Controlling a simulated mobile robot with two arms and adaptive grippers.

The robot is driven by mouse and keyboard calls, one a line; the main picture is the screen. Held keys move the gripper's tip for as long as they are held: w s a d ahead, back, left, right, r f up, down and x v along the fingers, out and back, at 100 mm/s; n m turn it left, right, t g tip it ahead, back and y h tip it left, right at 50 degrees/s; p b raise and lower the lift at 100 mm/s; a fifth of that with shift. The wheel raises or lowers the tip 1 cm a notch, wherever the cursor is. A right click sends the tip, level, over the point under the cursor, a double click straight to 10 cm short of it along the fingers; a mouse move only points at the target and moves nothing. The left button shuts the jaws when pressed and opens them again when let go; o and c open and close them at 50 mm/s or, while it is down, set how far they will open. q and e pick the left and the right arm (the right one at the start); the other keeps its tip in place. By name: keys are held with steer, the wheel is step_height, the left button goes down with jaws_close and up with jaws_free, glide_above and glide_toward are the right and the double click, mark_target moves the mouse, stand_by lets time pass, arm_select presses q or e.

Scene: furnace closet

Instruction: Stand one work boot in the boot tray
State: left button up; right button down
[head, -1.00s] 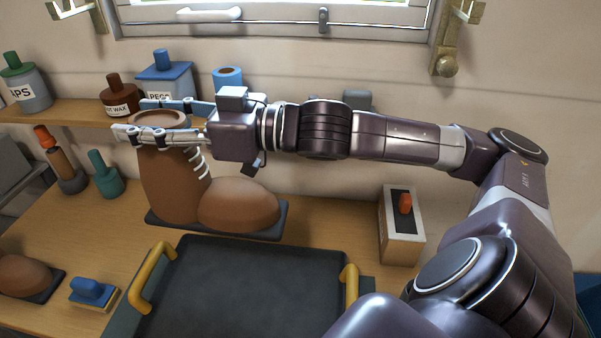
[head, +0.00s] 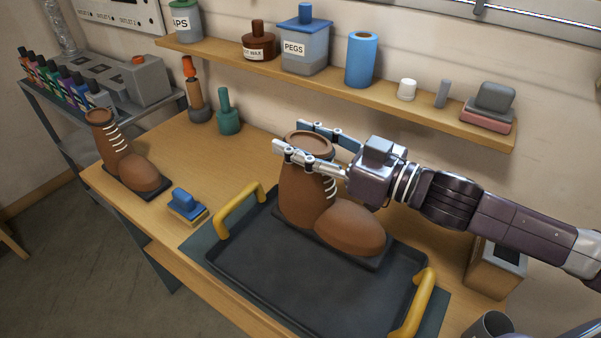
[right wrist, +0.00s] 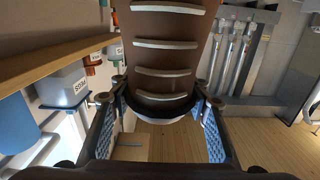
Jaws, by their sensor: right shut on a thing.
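A brown work boot (head: 303,200) with a dark sole and white laces is upright over the back part of the boot tray. My right gripper (head: 291,137) is shut on the top of its shaft, one finger on each side. The boot's laced shaft (right wrist: 166,60) also fills the middle of the right wrist view. The boot tray (head: 285,290) is dark with yellow handles at both ends. I cannot tell whether the sole touches the tray floor. A second brown boot (head: 108,140) stands on the bench at the left. My left gripper is not in view.
A blue brush (head: 185,203) lies on the bench left of the tray. A green bottle (head: 228,115) and an orange-topped bottle (head: 193,92) stand behind. A shelf (head: 420,107) with jars runs along the wall. A box (head: 493,270) stands right of the tray.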

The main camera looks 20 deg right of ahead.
mark_target(331, 184)
step_height(331, 184, down, 7)
steer(key=shift+r, duration=0.2)
steer(key=c, duration=1.1)
jaws_free()
steer(key=shift+f, duration=0.1)
steer(key=shift+b+v, duration=0.5)
steer(key=shift+v, duration=2.45)
steer(key=shift+p+v, duration=0.9)
steer(key=shift+v, duration=2.1)
